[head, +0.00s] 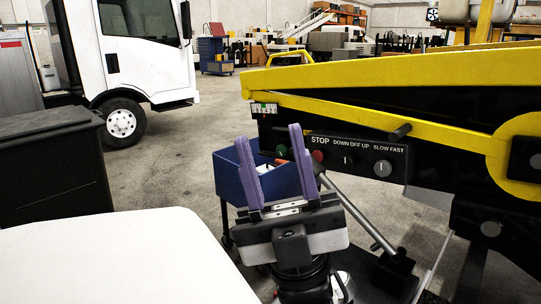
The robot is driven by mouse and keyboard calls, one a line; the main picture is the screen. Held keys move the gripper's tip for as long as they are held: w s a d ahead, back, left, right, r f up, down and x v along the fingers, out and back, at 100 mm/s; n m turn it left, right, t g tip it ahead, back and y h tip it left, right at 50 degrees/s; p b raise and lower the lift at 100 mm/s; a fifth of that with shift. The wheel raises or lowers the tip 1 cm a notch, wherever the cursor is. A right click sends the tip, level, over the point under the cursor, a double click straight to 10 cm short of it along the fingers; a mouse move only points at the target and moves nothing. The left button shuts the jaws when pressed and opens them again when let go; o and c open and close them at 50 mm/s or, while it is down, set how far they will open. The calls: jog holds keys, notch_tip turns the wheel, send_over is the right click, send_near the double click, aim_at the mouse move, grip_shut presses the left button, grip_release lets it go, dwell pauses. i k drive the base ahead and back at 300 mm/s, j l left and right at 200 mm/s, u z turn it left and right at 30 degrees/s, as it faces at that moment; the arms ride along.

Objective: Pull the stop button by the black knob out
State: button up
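The red stop button (318,155) sits on the black control panel (365,142) of the yellow and black belt loader, just under the word STOP. The right finger of my gripper is close to it in the picture; I cannot tell the distance in depth. A black knob (347,160) is right of the button under DOWN OFF UP.
A blue bin (229,178) stands behind my fingers. The loader's yellow rail (390,122) and a grey strut (358,215) are near the panel. A black box (50,165) and a white surface (115,265) are at left. A white truck (150,62) stands behind; open floor lies between.

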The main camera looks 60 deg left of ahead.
aim_at(319, 154)
jog(key=l+u, duration=0.1)
jog(key=u, duration=0.75)
jog(key=l+u, duration=0.15)
jog(key=u, duration=0.25)
jog(key=i+u, duration=0.1)
jog(key=u, duration=0.25)
jog(key=i+j+u, duration=0.25)
jog(key=i+u, duration=0.3)
jog(key=i, duration=0.15)
